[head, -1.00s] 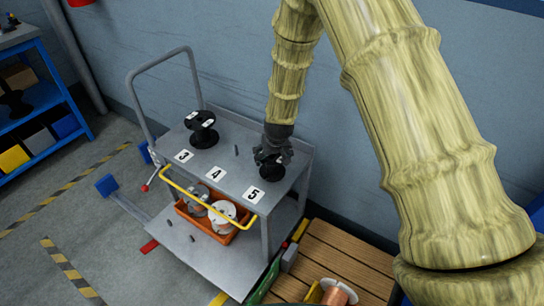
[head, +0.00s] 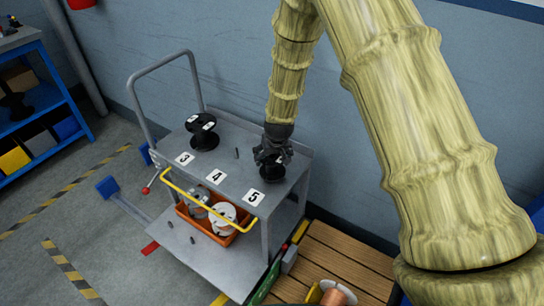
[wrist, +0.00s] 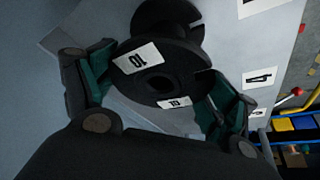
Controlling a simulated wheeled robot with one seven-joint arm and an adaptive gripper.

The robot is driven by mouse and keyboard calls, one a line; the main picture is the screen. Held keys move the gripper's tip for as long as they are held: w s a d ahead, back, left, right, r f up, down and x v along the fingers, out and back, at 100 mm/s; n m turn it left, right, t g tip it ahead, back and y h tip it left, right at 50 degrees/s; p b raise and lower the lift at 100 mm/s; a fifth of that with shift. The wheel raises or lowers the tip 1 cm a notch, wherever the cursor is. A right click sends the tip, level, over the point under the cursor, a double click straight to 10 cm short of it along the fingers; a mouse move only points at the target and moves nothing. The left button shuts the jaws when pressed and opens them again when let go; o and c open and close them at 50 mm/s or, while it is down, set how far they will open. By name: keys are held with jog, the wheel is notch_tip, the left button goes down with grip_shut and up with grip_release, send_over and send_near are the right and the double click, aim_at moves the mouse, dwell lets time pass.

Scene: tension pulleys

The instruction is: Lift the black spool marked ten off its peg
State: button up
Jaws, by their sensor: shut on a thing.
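The black spool marked 10 (wrist: 190,55) fills the upper middle of the wrist view, with two white "10" labels on its near flange. My gripper (wrist: 160,88) has a green-padded finger on each side of that flange and is shut on it. In the head view my gripper (head: 273,152) points down over the cart's right end, with the spool (head: 272,173) below it, behind the 5 label. The peg under the spool is hidden, and I cannot tell how much of it is still inside.
Another black spool (head: 203,131) stands on the grey cart top (head: 225,155) behind the 3 label. An orange bin (head: 222,238) with spools sits on the lower shelf. The wall is close behind the cart.

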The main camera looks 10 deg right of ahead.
jog(key=shift+r+p, duration=0.9)
dwell(1.3)
jog(key=shift+r+p, duration=1.35)
jog(key=shift+r, duration=0.35)
jog(key=shift+r, duration=0.1)
jog(key=shift+r+p, duration=1.5)
jog(key=shift+r, duration=0.15)
jog(key=shift+r+p, duration=1.15)
jog(key=shift+r, duration=0.4)
jog(key=shift+r, duration=0.15)
jog(key=shift+r+p, duration=1.4)
jog(key=shift+r, duration=0.45)
